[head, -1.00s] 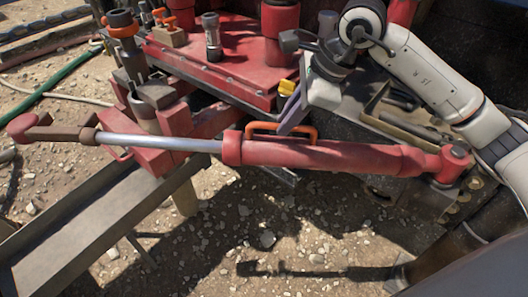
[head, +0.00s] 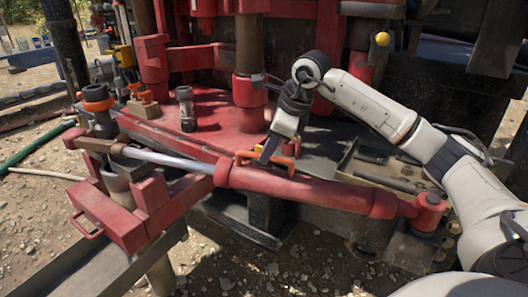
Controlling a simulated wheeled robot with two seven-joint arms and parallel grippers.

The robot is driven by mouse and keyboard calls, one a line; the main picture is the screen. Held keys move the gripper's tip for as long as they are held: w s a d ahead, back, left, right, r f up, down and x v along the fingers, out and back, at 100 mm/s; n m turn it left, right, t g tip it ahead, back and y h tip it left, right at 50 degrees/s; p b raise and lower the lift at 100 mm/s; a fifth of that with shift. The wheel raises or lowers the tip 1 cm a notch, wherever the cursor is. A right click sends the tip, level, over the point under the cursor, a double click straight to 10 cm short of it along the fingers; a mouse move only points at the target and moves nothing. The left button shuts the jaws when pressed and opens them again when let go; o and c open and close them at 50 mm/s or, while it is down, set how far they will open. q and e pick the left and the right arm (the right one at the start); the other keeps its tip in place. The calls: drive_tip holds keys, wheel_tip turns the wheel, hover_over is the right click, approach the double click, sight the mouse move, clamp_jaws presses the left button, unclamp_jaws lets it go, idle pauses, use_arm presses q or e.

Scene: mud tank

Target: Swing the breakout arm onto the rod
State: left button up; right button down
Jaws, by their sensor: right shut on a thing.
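The breakout arm (head: 300,188) is a long red cylinder with a silver shaft and a brown jaw end (head: 95,144). It lies across the picture from its pivot at right to the left. Its jaw end overlaps the dark upright rod (head: 100,120) with an orange collar; I cannot tell whether they touch. My right gripper (head: 272,152) is shut on this handle, coming down from above. The gripper hides part of the handle. My left gripper is not in view.
A red deck (head: 215,125) behind the arm carries a dark upright fitting (head: 185,108) and an orange-topped block (head: 143,103). A tray of tools (head: 385,165) sits to the right, under my right arm. A metal trough (head: 110,262) and gravel lie in front.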

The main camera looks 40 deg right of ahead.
drive_tip(key=shift+w+d+r, duration=0.15)
drive_tip(key=shift+d, duration=0.25)
drive_tip(key=c, duration=1.9)
unclamp_jaws()
drive_tip(key=shift+o, duration=0.7)
drive_tip(key=shift+w, duration=0.1)
use_arm(q)
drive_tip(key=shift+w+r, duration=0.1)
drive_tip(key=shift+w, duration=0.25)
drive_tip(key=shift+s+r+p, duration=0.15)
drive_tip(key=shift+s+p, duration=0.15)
drive_tip(key=shift+p, duration=0.15)
use_arm(e)
drive_tip(key=v, duration=1)
drive_tip(key=shift+a, duration=0.15)
